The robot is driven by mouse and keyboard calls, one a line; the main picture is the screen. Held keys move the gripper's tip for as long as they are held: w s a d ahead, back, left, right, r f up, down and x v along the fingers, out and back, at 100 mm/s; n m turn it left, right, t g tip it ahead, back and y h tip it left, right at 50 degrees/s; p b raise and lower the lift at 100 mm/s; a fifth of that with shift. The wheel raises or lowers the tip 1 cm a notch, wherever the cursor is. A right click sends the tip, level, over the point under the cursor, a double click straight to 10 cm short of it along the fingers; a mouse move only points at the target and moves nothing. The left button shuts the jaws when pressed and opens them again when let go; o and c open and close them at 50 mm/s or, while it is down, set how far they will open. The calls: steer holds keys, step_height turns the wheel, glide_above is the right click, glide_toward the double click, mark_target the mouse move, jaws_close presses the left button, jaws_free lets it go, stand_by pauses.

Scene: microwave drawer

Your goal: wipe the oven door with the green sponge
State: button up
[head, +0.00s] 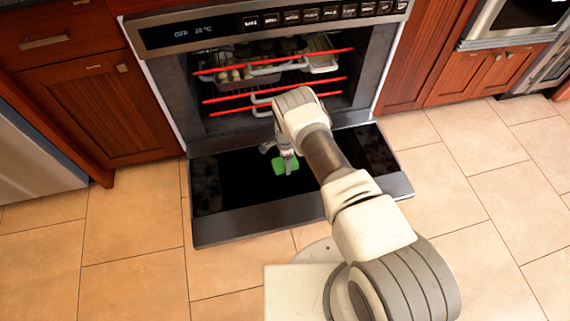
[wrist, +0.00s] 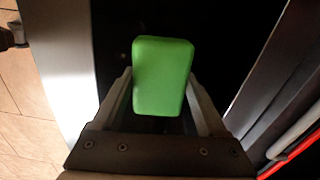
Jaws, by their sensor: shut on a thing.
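The oven (head: 168,75) stands with its door (head: 235,200) folded down flat, the dark inner glass facing up. The green sponge (head: 284,166) shows over the middle of the door in the head view. My gripper (head: 283,155) is shut on the sponge, above the door glass. In the wrist view the sponge (wrist: 162,76) sits between the two fingers (wrist: 164,100), with the dark door glass behind it. I cannot tell whether the sponge touches the glass.
Inside the oven are racks with red front bars (head: 275,96) and some dishes (head: 235,74). Wooden cabinets (head: 105,115) flank the oven. A second appliance (head: 515,18) is at the upper right. The tiled floor (head: 130,240) is clear around the door.

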steer(key=shift+r, duration=0.5)
steer(key=shift+r, duration=0.1)
steer(key=shift+r+p, duration=0.95)
steer(key=shift+r, duration=0.45)
